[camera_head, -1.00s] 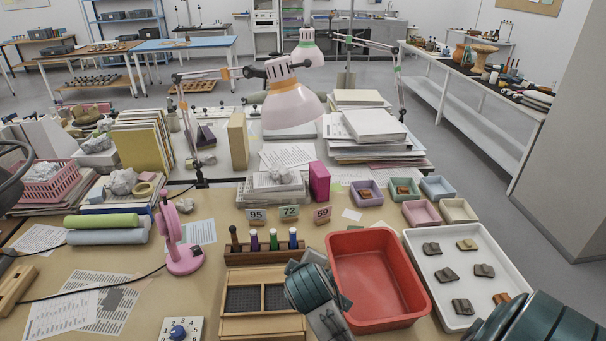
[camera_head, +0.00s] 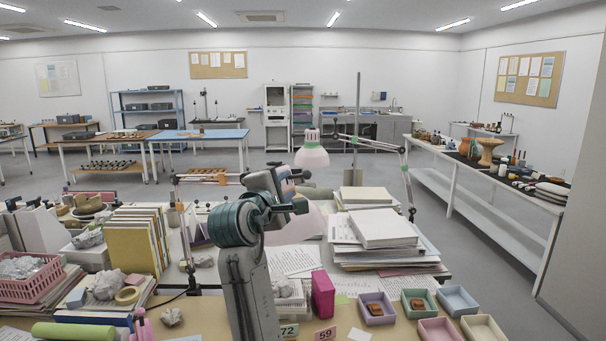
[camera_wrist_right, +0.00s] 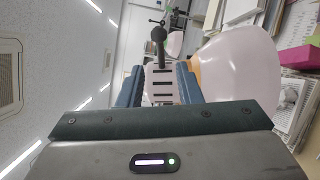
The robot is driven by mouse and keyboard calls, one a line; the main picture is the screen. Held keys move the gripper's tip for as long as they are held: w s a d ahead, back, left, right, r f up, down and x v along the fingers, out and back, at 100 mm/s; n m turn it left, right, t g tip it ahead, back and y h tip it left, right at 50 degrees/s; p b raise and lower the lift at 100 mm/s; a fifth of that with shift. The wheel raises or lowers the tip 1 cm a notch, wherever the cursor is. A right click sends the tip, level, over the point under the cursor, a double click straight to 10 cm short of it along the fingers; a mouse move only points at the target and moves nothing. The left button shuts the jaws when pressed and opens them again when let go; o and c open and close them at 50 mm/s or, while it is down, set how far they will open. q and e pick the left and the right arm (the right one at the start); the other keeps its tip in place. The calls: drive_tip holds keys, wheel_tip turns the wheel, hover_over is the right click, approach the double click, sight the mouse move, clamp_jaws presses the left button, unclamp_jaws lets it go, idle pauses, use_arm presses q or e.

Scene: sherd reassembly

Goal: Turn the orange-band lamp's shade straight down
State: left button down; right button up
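The orange-band lamp's pale pink shade (camera_head: 312,222) is partly hidden behind my right gripper (camera_head: 288,188) in the head view. In the right wrist view, the shade (camera_wrist_right: 240,70) fills the right side, with its orange band (camera_wrist_right: 196,68) at the neck. There, my right gripper's dark blue fingers (camera_wrist_right: 162,88) stand on either side of the lamp's pale slotted head. A dark knob (camera_wrist_right: 158,46) shows beyond them. I cannot tell whether both fingers touch the head. The shade's exact tilt is hidden in the head view. My left gripper is not in view.
A second lamp with a green band and pink shade (camera_head: 312,156) stands behind. Stacked papers (camera_head: 378,230) lie to the right, upright books (camera_head: 135,245) to the left. A magenta box (camera_head: 322,294) and small trays (camera_head: 377,308) are near the front.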

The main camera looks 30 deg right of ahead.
sight(298, 177)
drive_tip(key=p+x, duration=0.3)
drive_tip(key=x, duration=0.6)
drive_tip(key=shift+d, duration=0.15)
drive_tip(key=shift+w+d, duration=0.3)
drive_tip(key=shift+d, duration=0.05)
drive_tip(key=shift+f, duration=0.1)
clamp_jaws()
